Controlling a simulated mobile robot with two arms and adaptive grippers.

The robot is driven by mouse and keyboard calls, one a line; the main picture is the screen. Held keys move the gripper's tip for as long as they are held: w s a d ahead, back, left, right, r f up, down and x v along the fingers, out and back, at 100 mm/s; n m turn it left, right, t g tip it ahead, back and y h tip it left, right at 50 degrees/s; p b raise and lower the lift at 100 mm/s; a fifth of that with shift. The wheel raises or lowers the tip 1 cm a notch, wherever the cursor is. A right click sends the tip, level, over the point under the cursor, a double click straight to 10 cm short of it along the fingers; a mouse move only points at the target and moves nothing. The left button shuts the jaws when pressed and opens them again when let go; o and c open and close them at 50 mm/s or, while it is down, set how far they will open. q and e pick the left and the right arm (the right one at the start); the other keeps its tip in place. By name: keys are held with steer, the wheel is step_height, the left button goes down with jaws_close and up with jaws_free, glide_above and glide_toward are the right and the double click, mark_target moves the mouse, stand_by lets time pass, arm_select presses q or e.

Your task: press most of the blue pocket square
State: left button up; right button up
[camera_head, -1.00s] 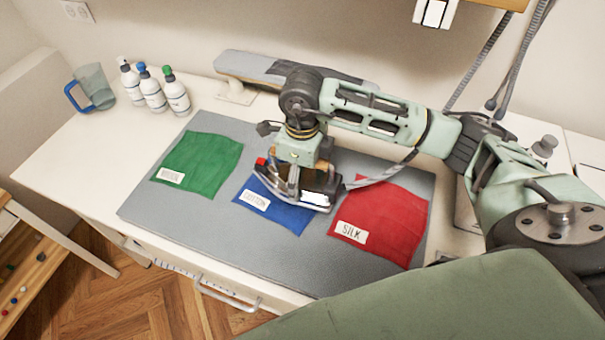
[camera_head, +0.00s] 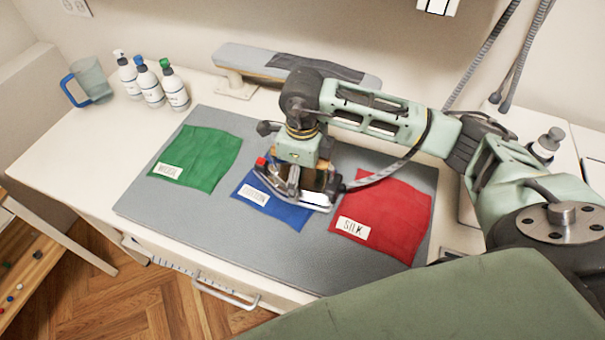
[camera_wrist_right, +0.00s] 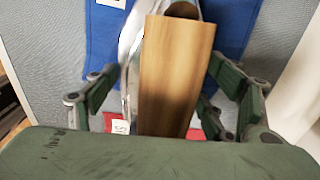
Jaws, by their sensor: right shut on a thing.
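The blue pocket square (camera_head: 291,217) lies on the grey mat between the green and red squares, with a white label at its left. My right gripper (camera_head: 300,168) is shut on the iron (camera_head: 318,202), which is over the far and right part of the blue square and hides it. I cannot tell if the soleplate touches the cloth. In the right wrist view, the gripper (camera_wrist_right: 166,78) has its fingers on both sides of the iron's wooden handle (camera_wrist_right: 178,75), with blue cloth (camera_wrist_right: 236,25) beyond. My left gripper is not in view.
The green square (camera_head: 205,158) is to the left and the red square (camera_head: 395,215) is close to the right, on the grey mat (camera_head: 180,210). Several bottles and a mug (camera_head: 92,82) stand at the back left. A sleeve board (camera_head: 260,62) stands behind the arm.

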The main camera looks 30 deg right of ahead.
steer(key=shift+w, duration=0.1)
steer(key=shift+a, duration=0.1)
steer(key=shift+s+a, duration=2.65)
steer(key=shift+a, duration=0.2)
steer(key=shift+w+d, duration=0.1)
steer(key=shift+w+d+b, duration=1.7)
steer(key=shift+w+d, duration=0.8)
steer(key=shift+d, duration=0.3)
steer(key=shift+f, duration=0.1)
steer(key=shift+w+d+b, duration=0.65)
steer(key=shift+w+d, duration=0.25)
steer(key=shift+d, duration=0.15)
steer(key=shift+w+d+b, duration=0.9)
steer(key=shift+w+d, duration=0.7)
steer(key=shift+d, duration=0.25)
